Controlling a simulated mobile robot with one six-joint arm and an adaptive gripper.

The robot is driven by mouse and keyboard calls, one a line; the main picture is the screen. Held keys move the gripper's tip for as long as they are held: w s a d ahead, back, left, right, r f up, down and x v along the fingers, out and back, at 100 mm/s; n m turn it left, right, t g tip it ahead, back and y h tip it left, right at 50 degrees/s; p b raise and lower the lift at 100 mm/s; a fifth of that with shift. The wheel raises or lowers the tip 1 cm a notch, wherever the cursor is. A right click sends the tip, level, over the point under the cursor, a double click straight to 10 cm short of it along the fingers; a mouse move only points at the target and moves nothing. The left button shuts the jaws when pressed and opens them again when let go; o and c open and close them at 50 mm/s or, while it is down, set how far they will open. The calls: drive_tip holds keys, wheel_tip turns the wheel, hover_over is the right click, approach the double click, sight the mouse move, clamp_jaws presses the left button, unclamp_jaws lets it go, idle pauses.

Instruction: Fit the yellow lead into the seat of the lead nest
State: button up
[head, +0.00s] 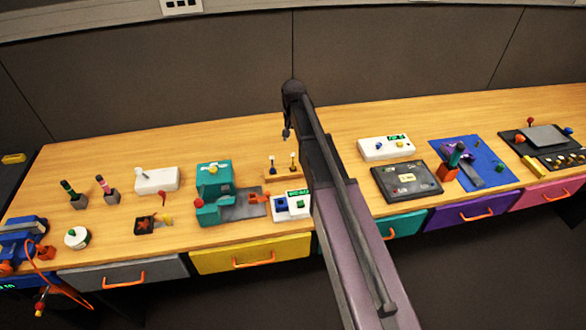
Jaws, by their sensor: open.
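I cannot tell which is the yellow lead, nor surely pick out the lead nest at this size. My gripper (286,134) hangs from the arm's far end, above the bench behind a small wooden stand. It is small and dark here; it looks open and empty, and is apart from all these things.
The wooden stand with two pegs (283,172) is just below my gripper. A teal machine (213,180) and a white box with a green display (292,206) stand nearby. A black panel (407,182) lies right of my arm, which hides part of the bench. The back strip is clear.

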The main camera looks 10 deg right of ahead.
drive_tip(key=b, duration=0.7)
hover_over(293, 164)
drive_tip(key=shift+w+d+f, duration=0.1)
drive_tip(key=shift+w+f, duration=0.1)
drive_tip(key=shift+f, duration=1.65)
drive_tip(key=shift+w+d+f, duration=0.1)
drive_tip(key=shift+w+f, duration=0.05)
drive_tip(key=shift+f, duration=1.65)
drive_tip(key=shift+f, duration=0.1)
drive_tip(key=shift+s+a+f+b, duration=0.15)
drive_tip(key=shift+f+b, duration=2.3)
drive_tip(key=shift+f, duration=0.05)
clamp_jaws()
